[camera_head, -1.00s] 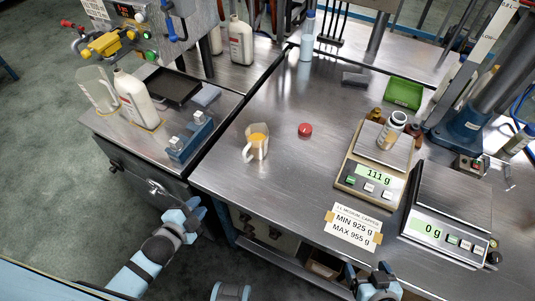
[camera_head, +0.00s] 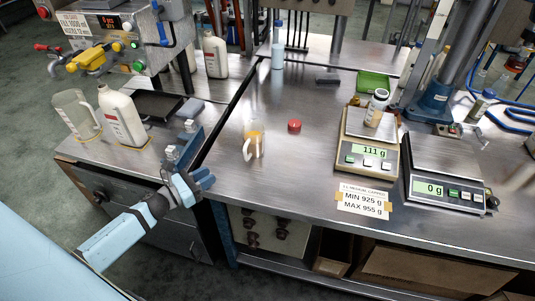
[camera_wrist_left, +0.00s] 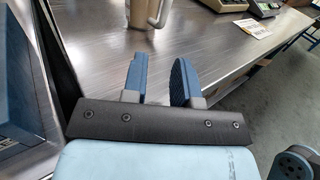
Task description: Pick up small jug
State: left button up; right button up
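The small jug (camera_head: 253,146) is a clear jug with orange liquid and a handle on its right. It stands upright on the metal table, left of the red cap. In the left wrist view, the lower part of the jug (camera_wrist_left: 145,12) and its handle show at the top edge, beyond the fingers. My left gripper (camera_head: 208,181) is at the table's front left corner, in front and to the left of the jug, apart from it. In the wrist view, its two blue fingers (camera_wrist_left: 159,68) are spread with nothing between them. My right gripper is out of view.
A blue fixture (camera_head: 183,146) stands close behind my left gripper on the side bench. A larger clear jug (camera_head: 76,116) and a white bottle (camera_head: 122,117) stand farther left. A red cap (camera_head: 294,126) and a scale reading 111 g (camera_head: 367,156) lie right of the small jug.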

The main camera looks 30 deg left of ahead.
aim_at(246, 159)
pick_arm(q)
jog(key=shift+w+m, duration=0.15)
jog(key=shift+m, duration=0.35)
jog(key=shift+w+d+h, duration=0.15)
jog(key=shift+w+h, duration=0.15)
jog(key=shift+w, duration=0.05)
jog(key=p+x, duration=0.1)
jog(key=x, duration=0.6)
jog(key=shift+w, duration=0.15)
jog(key=shift+w+d, duration=0.35)
jog(key=shift+w, duration=0.1)
jog(key=p+x, duration=0.1)
jog(key=x, duration=0.3)
jog(key=shift+w+d+f, duration=0.1)
jog(key=shift+w+d, duration=0.15)
jog(key=shift+w, duration=0.1)
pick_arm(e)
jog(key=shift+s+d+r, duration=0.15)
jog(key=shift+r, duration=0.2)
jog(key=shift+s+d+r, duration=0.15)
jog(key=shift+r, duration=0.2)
pick_arm(q)
grip_shut()
